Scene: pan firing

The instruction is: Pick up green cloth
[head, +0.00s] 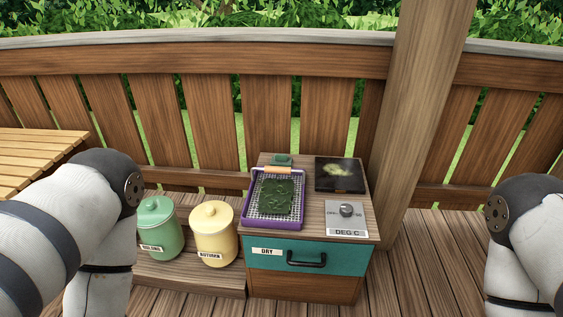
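A dark green piece that looks like the green cloth (277,197) lies flat on the mesh of a purple-rimmed tray (243,224). The tray stands on the left part of a small wooden cabinet's top (313,221). My two arms show at the left and right edges of the head view, well apart from the tray. Neither gripper is in view.
A green jar (160,231) and a yellow jar (213,235) stand left of the cabinet. A dark panel (340,174) and a "DEG C" dial (347,210) are on its top right. A teal drawer (340,257) marked "DRY" is shut. A wooden post (412,110) rises behind right.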

